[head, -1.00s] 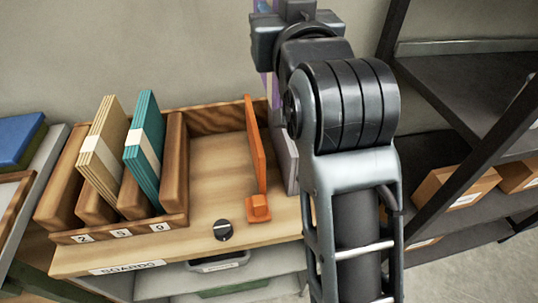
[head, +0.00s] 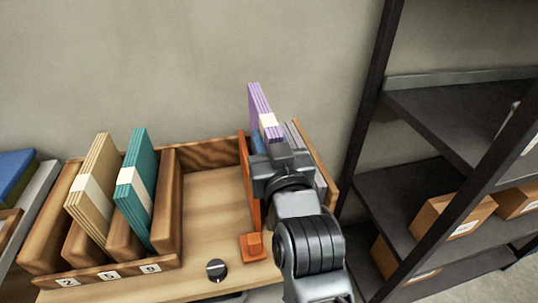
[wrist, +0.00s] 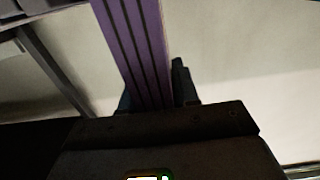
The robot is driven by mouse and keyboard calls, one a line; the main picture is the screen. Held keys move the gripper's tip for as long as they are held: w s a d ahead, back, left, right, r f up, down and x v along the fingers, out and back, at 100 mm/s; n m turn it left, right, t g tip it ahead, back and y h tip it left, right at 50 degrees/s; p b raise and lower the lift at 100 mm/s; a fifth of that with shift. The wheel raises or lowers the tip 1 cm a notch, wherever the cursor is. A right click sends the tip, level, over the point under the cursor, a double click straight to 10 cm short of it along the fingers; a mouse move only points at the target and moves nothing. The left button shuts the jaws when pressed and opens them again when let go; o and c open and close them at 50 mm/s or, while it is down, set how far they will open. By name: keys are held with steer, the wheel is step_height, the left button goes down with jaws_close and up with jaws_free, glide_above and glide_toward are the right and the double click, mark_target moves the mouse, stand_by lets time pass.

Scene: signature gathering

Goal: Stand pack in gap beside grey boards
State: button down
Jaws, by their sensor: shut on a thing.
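The purple pack (head: 260,105) with a pale band stands nearly upright, leaning a little, in my gripper (head: 264,146). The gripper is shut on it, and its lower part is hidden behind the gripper. In the wrist view the pack (wrist: 135,45) runs up between the fingers. The grey boards (head: 320,179) stand just right of the gripper, partly hidden by it. An orange upright divider (head: 246,180) stands just left of the gripper. The gap between divider and boards is mostly covered by my arm, so I cannot tell how deep the pack sits.
Tan (head: 92,190) and teal (head: 137,190) packs stand between wooden dividers at the left of the wooden tray (head: 200,152). The tray's middle is bare. A black knob (head: 216,270) is at the front. A dark shelf rack (head: 440,110) with boxes stands at right.

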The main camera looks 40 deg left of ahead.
step_height(320, 180, down, 3)
steer(key=shift+f, duration=0.3)
steer(key=shift+f+b, duration=0.35)
steer(key=shift+b, duration=0.05)
steer(key=shift+f, duration=0.2)
steer(key=c, duration=0.8)
jaws_free()
steer(key=shift+c, duration=0.2)
